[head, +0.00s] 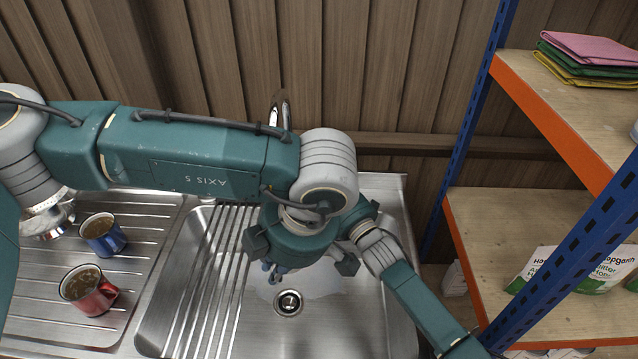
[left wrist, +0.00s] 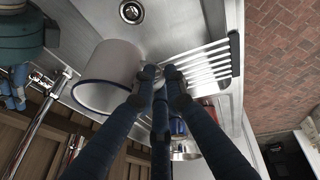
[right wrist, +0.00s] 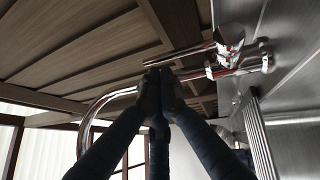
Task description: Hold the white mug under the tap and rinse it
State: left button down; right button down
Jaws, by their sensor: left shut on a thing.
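The white mug (left wrist: 112,68) with a blue rim shows in the left wrist view, tilted on its side above the sink. My left gripper (left wrist: 160,76) is shut on it at its side. The chrome tap (head: 281,108) rises behind my arm. In the right wrist view my right gripper (right wrist: 160,78) has its fingertips together just below the tap's lever (right wrist: 180,55); contact is unclear. No water stream is visible.
A blue mug (head: 103,235) and a red mug (head: 90,290), both with brown contents, stand on the drainboard (head: 40,325) at left. A ribbed rack (head: 215,300) spans the basin's left part. A shelf unit (head: 545,205) with blue posts stands close on the right.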

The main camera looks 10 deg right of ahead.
pick_arm(q)
jog(key=shift+w, duration=0.1)
pick_arm(e)
jog(key=s+d, duration=0.2)
jog(key=s, duration=1.1)
jog(key=w+a+n+g+h, duration=0.2)
jog(key=a+n+g+h, duration=0.1)
jog(key=a+n, duration=0.3)
jog(key=s+d+r+n+h, duration=0.2)
jog(key=s+d+n+h, duration=0.1)
jog(key=d+n+h, duration=0.25)
jog(key=r+x, duration=0.1)
jog(key=x, duration=1.3)
jog(key=shift+a+g+y, duration=0.3)
jog(key=shift+a+y, duration=0.05)
jog(key=shift+a, duration=0.25)
jog(key=shift+w, duration=0.1)
